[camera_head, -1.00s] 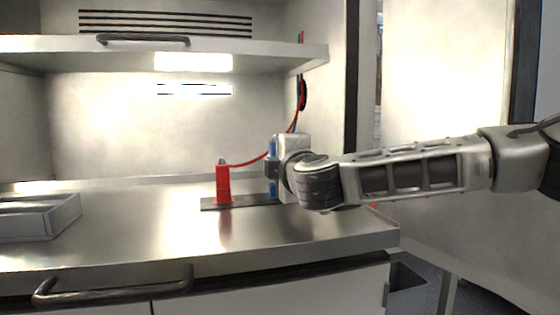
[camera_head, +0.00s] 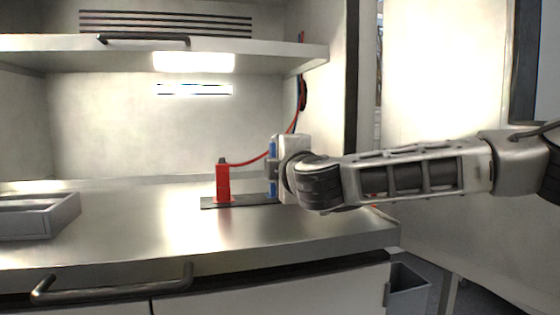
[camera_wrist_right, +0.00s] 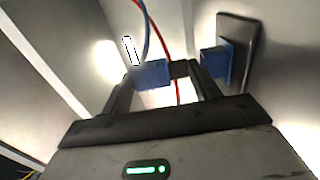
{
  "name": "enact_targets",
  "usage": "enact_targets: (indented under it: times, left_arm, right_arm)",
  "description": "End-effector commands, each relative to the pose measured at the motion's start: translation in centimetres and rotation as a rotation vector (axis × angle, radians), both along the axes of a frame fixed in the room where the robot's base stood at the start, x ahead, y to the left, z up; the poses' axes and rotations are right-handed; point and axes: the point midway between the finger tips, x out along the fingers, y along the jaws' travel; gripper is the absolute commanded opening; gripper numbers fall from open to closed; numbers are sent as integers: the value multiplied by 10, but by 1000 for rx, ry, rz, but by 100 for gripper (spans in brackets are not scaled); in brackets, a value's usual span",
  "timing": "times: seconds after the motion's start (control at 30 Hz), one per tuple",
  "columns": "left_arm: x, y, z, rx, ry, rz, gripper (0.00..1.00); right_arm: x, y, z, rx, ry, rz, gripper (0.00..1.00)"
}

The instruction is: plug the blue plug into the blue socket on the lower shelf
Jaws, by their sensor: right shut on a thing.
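My right gripper (camera_head: 273,168) is over the right end of a black base plate (camera_head: 240,202) on the lower shelf (camera_head: 130,220). In the wrist view the right gripper (camera_wrist_right: 163,82) is shut on the blue plug (camera_wrist_right: 152,73), from which a blue cable rises. The blue plug also shows at the gripper in the head view (camera_head: 273,149). The blue socket (camera_head: 273,188) stands on the plate below the gripper; in the wrist view the blue socket (camera_wrist_right: 215,63) is beyond the right finger. I cannot tell whether plug and socket touch. My left gripper is out of view.
A red block (camera_head: 223,184) stands at the plate's left part, with a red cable (camera_head: 248,162) running up to the right wall. A grey tray (camera_head: 62,214) is at the far left. The upper shelf (camera_head: 260,58) hangs above. The shelf's middle is clear.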

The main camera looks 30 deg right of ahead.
Motion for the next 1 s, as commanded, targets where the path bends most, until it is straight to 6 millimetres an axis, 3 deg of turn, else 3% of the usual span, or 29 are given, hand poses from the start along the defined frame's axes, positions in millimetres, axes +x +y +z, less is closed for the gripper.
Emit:
enact_targets:
  times: [1.0]
  left_arm:
    - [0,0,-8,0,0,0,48]
  right_arm:
    - [0,0,-11,2,9,1,38]
